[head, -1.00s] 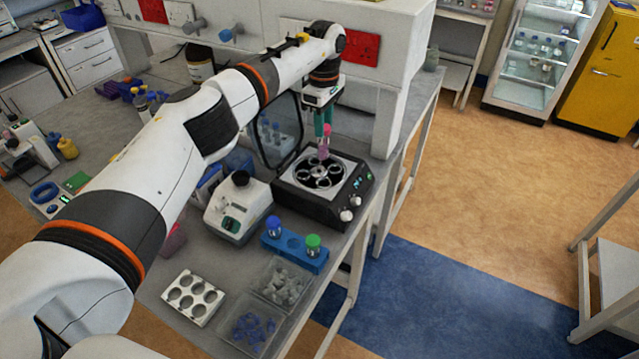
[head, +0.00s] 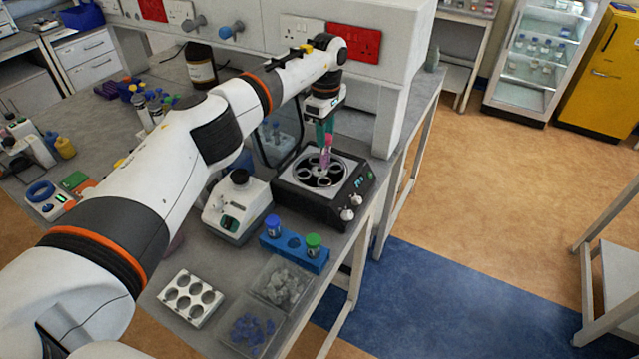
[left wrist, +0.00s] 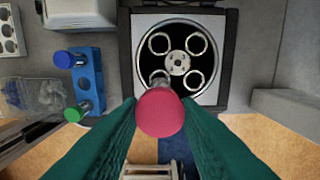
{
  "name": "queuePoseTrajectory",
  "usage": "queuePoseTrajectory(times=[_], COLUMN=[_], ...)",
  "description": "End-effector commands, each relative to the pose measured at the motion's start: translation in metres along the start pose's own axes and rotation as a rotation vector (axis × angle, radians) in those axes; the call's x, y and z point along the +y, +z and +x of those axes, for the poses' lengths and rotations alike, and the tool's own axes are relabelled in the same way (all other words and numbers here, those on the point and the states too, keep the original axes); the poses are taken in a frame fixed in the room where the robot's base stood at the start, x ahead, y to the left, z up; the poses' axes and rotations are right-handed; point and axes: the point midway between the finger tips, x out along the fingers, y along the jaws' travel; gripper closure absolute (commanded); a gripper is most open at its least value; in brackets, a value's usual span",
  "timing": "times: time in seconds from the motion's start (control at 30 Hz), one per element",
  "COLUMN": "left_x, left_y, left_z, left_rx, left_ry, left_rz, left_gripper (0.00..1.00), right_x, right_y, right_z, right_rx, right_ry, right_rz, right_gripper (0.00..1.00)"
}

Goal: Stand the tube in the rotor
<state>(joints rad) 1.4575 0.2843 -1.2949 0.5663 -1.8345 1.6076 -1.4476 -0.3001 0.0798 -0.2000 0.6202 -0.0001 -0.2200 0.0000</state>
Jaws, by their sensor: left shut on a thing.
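The tube (head: 326,157) has a pink-red cap and hangs upright over the rotor (head: 322,173), a dark round plate with several ring-shaped holes in a black and silver machine. My left gripper (head: 325,136) has teal fingers shut on the tube near its cap. In the left wrist view the red cap (left wrist: 160,112) sits between the fingers, and the tube's lower part overlaps the near left hole of the rotor (left wrist: 178,63). I cannot tell whether its tip has entered the hole. My right gripper is not in view.
A blue rack (head: 293,250) with a blue-capped and a green-capped tube stands in front of the machine. A white device (head: 237,207) is to its left. A metal block with holes (head: 189,297) and clear trays (head: 282,281) lie nearer. The bench edge is close on the right.

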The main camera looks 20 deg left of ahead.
Motion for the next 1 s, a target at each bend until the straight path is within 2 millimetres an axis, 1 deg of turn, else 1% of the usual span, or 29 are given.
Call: queuePoseTrajectory(times=[0.17, 0.27, 0.4, 0.5, 1.0], left_x=[0.0, 0.0, 0.0, 0.0, 0.0], left_y=[0.0, 0.0, 0.0, 0.0, 0.0], left_z=[0.001, 0.01, 0.028, 0.036, 0.037], left_rx=[0.0, -0.001, -0.001, -0.001, -0.001], left_ry=[0.0, 0.0, 0.001, 0.001, 0.0], left_rz=[0.0, 0.0, 0.0, 0.001, 0.0], left_gripper=[0.84, 0.84, 0.84, 0.84, 0.84], right_x=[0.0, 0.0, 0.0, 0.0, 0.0], right_y=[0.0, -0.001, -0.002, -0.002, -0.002], right_z=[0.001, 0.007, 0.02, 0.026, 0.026], right_rx=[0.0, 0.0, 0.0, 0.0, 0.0], right_ry=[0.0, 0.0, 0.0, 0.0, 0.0], right_rz=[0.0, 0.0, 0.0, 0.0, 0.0], right_gripper=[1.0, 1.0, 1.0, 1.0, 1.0])
